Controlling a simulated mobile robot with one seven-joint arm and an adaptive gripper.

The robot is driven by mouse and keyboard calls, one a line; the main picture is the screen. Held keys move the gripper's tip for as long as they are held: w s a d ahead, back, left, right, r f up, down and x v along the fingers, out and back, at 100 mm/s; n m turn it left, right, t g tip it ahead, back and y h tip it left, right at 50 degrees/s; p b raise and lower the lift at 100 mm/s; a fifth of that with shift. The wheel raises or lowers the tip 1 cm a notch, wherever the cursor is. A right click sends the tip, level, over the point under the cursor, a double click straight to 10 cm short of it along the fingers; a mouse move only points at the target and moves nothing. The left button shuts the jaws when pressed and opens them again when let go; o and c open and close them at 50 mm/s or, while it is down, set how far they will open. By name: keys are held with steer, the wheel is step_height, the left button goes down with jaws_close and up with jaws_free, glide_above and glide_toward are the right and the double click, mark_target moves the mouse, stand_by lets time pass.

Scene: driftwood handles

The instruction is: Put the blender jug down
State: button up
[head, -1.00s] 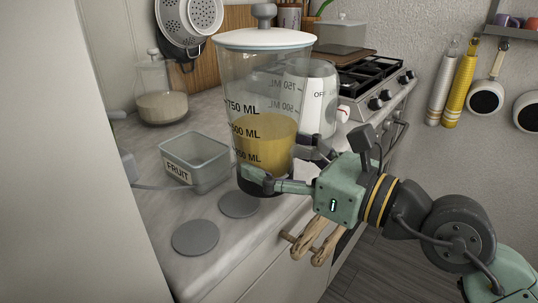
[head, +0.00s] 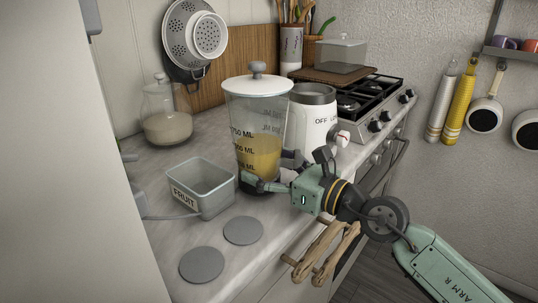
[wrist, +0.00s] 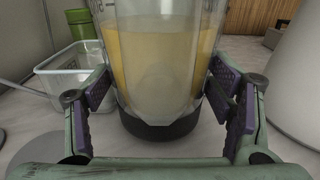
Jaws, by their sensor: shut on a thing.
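The blender jug (head: 257,115) is clear, with a white lid, a dark base and yellow liquid inside. It is upright over the counter, just left of the white blender base (head: 312,122). My gripper (head: 272,174) is shut on the jug's lower part. In the wrist view the jug (wrist: 160,65) stands between the two purple-padded fingers (wrist: 160,92), and its dark bottom ring is at or very near the counter surface. I cannot tell whether it touches.
A clear FRUIT bin (head: 200,187) stands left of the jug. Two grey discs (head: 203,264) (head: 243,230) lie on the front counter (head: 222,247). A glass jar (head: 166,118) is behind left, the stove (head: 362,97) behind right. Driftwood handles (head: 325,252) stick out below the counter edge.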

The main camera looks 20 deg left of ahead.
steer(key=shift+f, duration=0.55)
steer(key=o, duration=1.4)
steer(key=shift+o, duration=0.2)
steer(key=shift+d+r, duration=0.1)
steer(key=shift+r, duration=0.1)
steer(key=b+v, duration=0.4)
steer(key=v, duration=0.8)
